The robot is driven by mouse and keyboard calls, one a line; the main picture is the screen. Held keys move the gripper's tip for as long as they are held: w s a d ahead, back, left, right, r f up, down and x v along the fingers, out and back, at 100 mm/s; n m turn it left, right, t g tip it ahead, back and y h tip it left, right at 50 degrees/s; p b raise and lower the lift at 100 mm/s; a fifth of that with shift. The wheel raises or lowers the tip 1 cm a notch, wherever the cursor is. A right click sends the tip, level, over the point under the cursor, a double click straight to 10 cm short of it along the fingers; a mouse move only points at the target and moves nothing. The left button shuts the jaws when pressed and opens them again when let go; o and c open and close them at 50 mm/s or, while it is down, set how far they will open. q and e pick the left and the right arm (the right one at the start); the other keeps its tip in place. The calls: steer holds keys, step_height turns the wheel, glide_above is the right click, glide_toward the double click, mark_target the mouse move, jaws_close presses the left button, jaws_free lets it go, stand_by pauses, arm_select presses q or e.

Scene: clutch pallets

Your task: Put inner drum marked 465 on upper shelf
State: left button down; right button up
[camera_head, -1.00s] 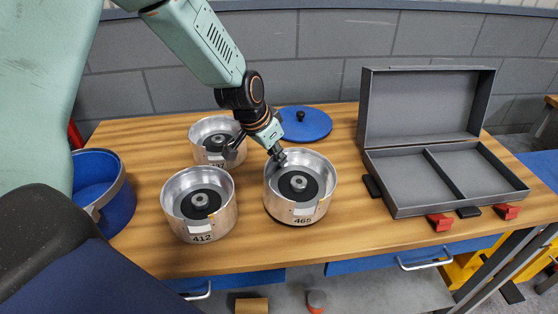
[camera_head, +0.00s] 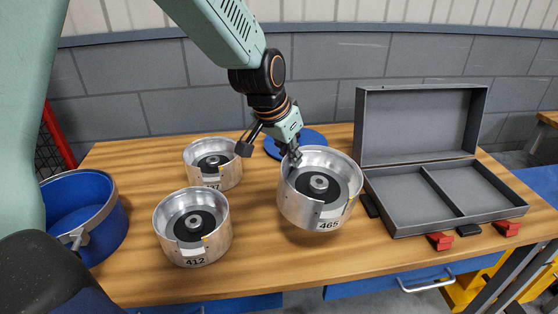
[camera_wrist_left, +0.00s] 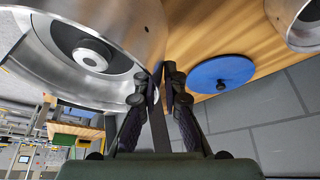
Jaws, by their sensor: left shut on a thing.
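The inner drum marked 465 (camera_head: 318,218) is a silver cylinder with a dark hub. It is held above the table, slightly tilted. My left gripper (camera_head: 293,150) is shut on its back left rim. In the left wrist view my left gripper (camera_wrist_left: 165,85) has its fingers at the wall of the drum (camera_wrist_left: 130,25). The drum marked 412 (camera_head: 192,240) stands on the table at the left. Another drum (camera_head: 213,172), its label partly hidden and ending in 7, stands behind it. My right gripper does not show. No upper shelf is recognisable in these views.
An open grey case (camera_head: 375,208) with two empty compartments lies right of the held drum. A blue lid (camera_head: 318,138) lies behind the drum. A blue bucket (camera_head: 112,230) stands at the left. The wooden table (camera_head: 260,265) is clear at the front middle.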

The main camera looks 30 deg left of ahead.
mark_target(319, 178)
arm_select(q)
steer(key=d+b, duration=0.2)
steer(key=d+n+b, duration=0.1)
steer(key=shift+s+d+r+y, duration=0.1)
steer(key=shift+s+d+y, duration=0.1)
steer(key=shift+s+y, duration=0.1)
steer(key=d+b, duration=0.1)
steer(key=s+d+n+b, duration=0.1)
steer(key=d, duration=0.1)
steer(key=shift+f, duration=0.2)
steer(key=shift+s+d+f+n+t+y+b, duration=0.1)
steer(key=shift+s+d+n+t+y+b, duration=0.2)
steer(key=shift+b, duration=0.35)
steer(key=shift+s+d, duration=0.1)
